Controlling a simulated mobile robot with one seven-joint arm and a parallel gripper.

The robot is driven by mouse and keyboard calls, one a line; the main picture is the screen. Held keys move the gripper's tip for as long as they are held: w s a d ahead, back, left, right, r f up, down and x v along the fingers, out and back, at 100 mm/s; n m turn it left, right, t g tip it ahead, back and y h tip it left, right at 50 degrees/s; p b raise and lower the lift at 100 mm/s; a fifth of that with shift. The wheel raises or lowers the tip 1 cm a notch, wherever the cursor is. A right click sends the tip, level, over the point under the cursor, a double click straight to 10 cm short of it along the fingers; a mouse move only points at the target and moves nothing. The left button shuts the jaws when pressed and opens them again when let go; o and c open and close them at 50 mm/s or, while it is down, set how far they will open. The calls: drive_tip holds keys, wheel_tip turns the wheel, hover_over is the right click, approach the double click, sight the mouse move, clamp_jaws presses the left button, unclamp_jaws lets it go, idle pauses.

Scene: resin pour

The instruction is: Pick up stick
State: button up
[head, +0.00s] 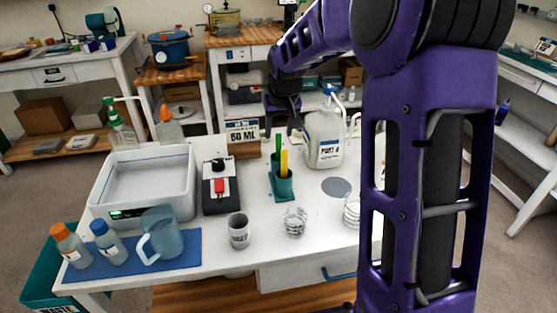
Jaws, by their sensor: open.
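A green stick (278,146) and a yellow stick (284,163) stand upright, side by side, in a small teal holder (283,187) near the middle of the white table. Their lower ends are hidden inside the holder. My gripper (282,128) points down just above the tops of the sticks in the picture. It is open, with a dark finger on either side and nothing visible between them. I cannot tell its exact depth relative to the sticks.
A white jug (325,138) and a "50 ML" sign (243,134) flank the holder. A black device with a red switch (220,187), a mug (239,231) and clear cups (295,222) stand nearby. A white tray (103,188), blue pitcher (166,240) and bottles (108,243) are at left.

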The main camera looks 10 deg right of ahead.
sight(278, 138)
drive_tip(key=shift+w+b+x, duration=0.1)
drive_tip(key=shift+b+x, duration=0.15)
drive_tip(key=shift+x, duration=1.45)
drive_tip(key=shift+w+b+x, duration=0.15)
drive_tip(key=shift+b+x, duration=0.05)
drive_tip(key=shift+x, duration=1.5)
drive_tip(key=shift+d+r, duration=0.1)
clamp_jaws()
